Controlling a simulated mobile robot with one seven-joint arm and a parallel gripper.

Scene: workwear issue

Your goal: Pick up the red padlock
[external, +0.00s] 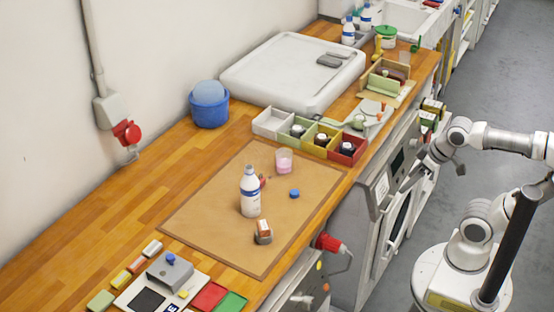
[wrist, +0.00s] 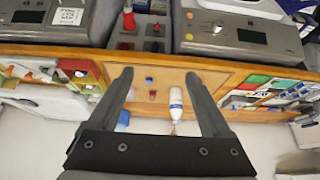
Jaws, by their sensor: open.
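A small red item (external: 264,182), which I take to be the red padlock, lies on the tan mat (external: 195,220), partly hidden behind a white bottle (external: 249,192) with a blue label. In the wrist view a small red shape (wrist: 152,95) shows between my fingers, left of the bottle (wrist: 176,103); its details are too small to make out. My gripper (wrist: 158,75) is open and empty. In the external view my gripper (external: 432,180) is in front of the counter, right of the mat and well apart from the red item.
A blue cap (external: 294,193), a pink-filled cup (external: 284,161) and a brown-and-grey block (external: 263,234) share the mat. Coloured bins (external: 343,152) stand behind it. A red connector (external: 327,243) juts from the counter front. Bare wood lies left of the mat.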

